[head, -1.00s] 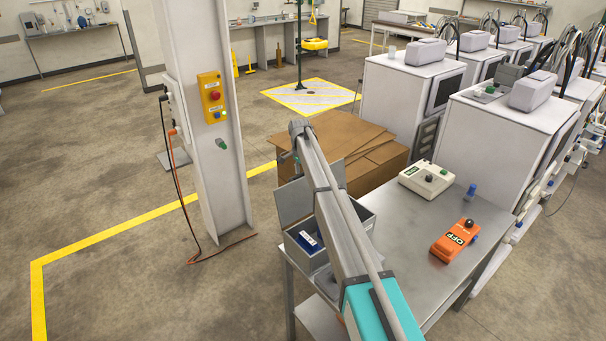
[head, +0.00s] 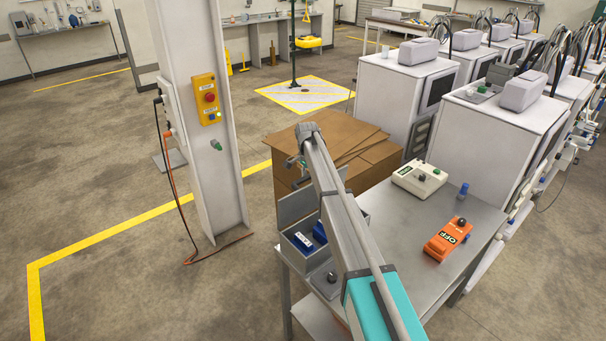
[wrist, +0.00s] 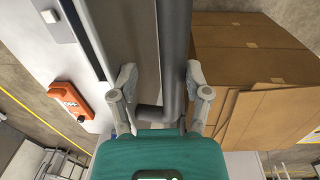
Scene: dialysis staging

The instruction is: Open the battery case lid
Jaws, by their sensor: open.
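The battery case (head: 305,258) is a grey box at the table's left end in the head view. Its lid (head: 297,207) stands raised at the far side. Blue batteries, one with a white label (head: 303,241), lie inside; my arm hides part of the case. My gripper (head: 296,164) is above and beyond the raised lid in the head view. In the wrist view my gripper (wrist: 160,84) is open, with a dark grey bar (wrist: 175,50) showing between its fingers. I cannot tell whether that bar belongs to the lid or touches a finger.
Cardboard boxes (head: 350,140) stand behind the table (head: 400,247). An orange OFF box (head: 448,240), a cream box (head: 419,178) and a small blue item (head: 463,190) are on the table. A white pillar (head: 190,80) stands at left, white machines (head: 400,95) at right.

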